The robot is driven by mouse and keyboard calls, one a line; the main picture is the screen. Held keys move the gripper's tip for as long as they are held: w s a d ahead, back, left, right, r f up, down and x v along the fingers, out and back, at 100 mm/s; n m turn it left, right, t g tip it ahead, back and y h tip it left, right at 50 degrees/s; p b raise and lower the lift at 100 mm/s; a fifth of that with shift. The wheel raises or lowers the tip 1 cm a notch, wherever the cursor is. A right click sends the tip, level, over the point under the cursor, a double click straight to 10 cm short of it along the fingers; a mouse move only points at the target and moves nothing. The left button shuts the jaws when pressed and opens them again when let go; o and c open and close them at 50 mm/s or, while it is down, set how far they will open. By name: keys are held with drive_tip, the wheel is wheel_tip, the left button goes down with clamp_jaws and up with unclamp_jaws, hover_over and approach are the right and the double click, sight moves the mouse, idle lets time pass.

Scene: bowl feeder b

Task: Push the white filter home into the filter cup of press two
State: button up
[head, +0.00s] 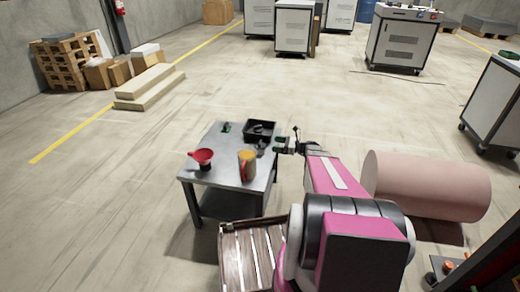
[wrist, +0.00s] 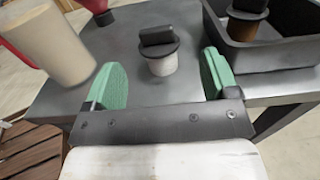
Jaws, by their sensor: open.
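My gripper (head: 281,145) reaches over the right edge of the grey table in the head view. In the wrist view my gripper (wrist: 161,78) is open, its two green pads wide apart with nothing held. Beyond the fingertips, between their lines, stands a short white cylinder (wrist: 162,67) with a black flanged top and handle; it looks like the white filter. It stands upright on the table, apart from both pads. It shows small and dark in the head view (head: 261,148). I cannot make out press two or its filter cup for certain.
A black tray (head: 273,127) at the table's back right holds a brown cylinder with a black top (wrist: 246,22). A tan cup (wrist: 47,42) stands to the left, near a red funnel (head: 201,155). A small green-and-dark item (head: 226,127) lies at the back left.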

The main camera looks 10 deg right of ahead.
sight(262, 143)
drive_tip(key=x, duration=0.3)
drive_tip(key=shift+w+a, duration=0.15)
drive_tip(key=shift+a, duration=0.15)
drive_tip(key=shift+s+x, duration=0.15)
drive_tip(key=shift+x, duration=1.25)
drive_tip(key=shift+s+x, duration=0.1)
drive_tip(key=shift+x, duration=1.25)
drive_tip(key=shift+a, duration=0.1)
drive_tip(key=c, duration=1)
